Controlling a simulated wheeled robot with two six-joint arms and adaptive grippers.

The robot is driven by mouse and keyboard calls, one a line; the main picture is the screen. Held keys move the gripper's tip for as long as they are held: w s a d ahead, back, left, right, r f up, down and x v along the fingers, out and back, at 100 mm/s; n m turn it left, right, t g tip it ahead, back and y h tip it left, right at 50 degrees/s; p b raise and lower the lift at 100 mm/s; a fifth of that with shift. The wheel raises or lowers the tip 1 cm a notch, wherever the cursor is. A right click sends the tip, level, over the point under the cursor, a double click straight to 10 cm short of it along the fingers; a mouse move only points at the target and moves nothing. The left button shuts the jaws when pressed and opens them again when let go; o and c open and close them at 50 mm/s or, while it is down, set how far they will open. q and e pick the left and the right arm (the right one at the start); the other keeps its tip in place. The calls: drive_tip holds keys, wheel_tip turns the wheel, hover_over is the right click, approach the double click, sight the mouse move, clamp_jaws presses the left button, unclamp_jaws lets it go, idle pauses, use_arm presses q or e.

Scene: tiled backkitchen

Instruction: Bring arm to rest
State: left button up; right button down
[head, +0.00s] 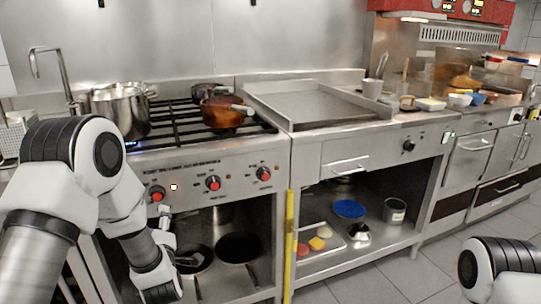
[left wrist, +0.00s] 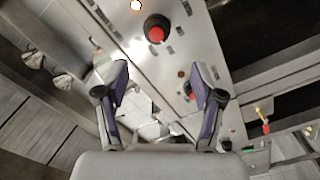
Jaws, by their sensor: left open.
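My left arm comes in from the left and bends down in front of the stove. My left gripper (head: 184,238) is low in front of the stove's open lower shelf. In the left wrist view the left gripper (left wrist: 161,78) has its two fingers spread apart with nothing between them. The stove's front panel with red knobs (left wrist: 156,30) shows beyond the fingers. Part of my right arm shows at the bottom right of the head view, but its gripper is out of the picture.
A stove (head: 185,165) carries a large steel pot (head: 120,112) and a copper pot (head: 222,112). A griddle (head: 315,102) stands to its right. Pans (head: 238,248) lie on the shelf below. Tiled floor is clear at the lower right.

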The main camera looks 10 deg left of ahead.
use_arm(q)
drive_tip(key=s+d+f+m+g+h, duration=0.1)
drive_tip(key=s+d+f+m+h, duration=0.15)
drive_tip(key=f, duration=0.55)
drive_tip(key=s+d+f+m+g+h, duration=0.15)
drive_tip(key=s+f, duration=0.25)
drive_tip(key=f, duration=0.4)
drive_tip(key=s+d+f+m+g+h, duration=0.2)
drive_tip(key=s+d+f+m+g, duration=0.15)
drive_tip(key=s+f, duration=0.5)
drive_tip(key=s+d+f+m+g+h, duration=0.2)
drive_tip(key=s+d+f+m+g, duration=0.15)
drive_tip(key=s+f, duration=0.5)
drive_tip(key=s+d+m+g+h, duration=0.25)
drive_tip(key=s+m+g, duration=0.35)
drive_tip(key=s, duration=0.7)
wheel_tip(320, 180, up, 20)
drive_tip(key=p, duration=1.9)
drive_tip(key=shift+w+f+y, duration=0.25)
drive_tip(key=shift+w+y, duration=0.05)
drive_tip(key=shift+y, duration=0.15)
